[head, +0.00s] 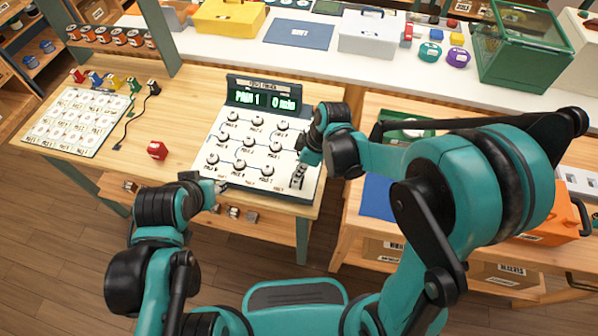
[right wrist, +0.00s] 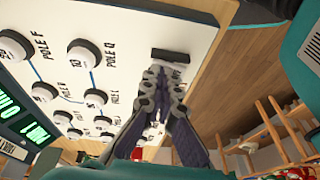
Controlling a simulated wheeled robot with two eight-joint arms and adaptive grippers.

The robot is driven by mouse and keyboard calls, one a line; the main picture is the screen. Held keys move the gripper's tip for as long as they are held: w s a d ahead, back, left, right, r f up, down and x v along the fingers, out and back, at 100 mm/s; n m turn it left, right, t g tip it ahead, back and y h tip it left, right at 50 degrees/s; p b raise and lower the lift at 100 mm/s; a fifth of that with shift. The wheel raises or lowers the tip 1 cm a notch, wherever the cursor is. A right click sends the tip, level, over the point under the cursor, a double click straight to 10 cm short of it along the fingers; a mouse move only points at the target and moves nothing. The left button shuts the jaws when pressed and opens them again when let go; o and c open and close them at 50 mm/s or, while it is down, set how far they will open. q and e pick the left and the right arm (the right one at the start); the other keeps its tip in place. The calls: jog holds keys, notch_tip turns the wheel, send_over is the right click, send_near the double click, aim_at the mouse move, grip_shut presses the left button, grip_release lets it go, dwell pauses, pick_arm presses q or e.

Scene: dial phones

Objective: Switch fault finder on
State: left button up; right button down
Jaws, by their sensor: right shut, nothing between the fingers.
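The fault finder (head: 207,172) is a white panel with several round white knobs joined by dark lines, lying on the wooden bench. Its raised dark display (head: 264,98) is lit green and reads "PAIR 1" and "0 min". In the right wrist view the panel (right wrist: 120,25) fills the upper left, with a dark bar-shaped switch (right wrist: 170,56) near its edge. My right gripper (head: 298,184) is at the panel's near right part; its shut, empty fingertips (right wrist: 160,72) are right by the switch, contact unclear. My left gripper (head: 221,186) is by the panel's near left corner, its fingers too small to judge.
A red block (head: 157,150) and a white board of labelled spots (head: 76,121) lie left on the bench, with coloured plugs (head: 104,80) and dark cords. Behind is a white counter with a yellow box (head: 228,17) and a grey box (head: 373,33). Bare wood lies left of the panel.

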jog(key=shift+w+d+f, duration=0.15)
jog(key=shift+w+f, duration=0.15)
jog(key=shift+s+r, duration=0.1)
jog(key=shift+s, duration=0.1)
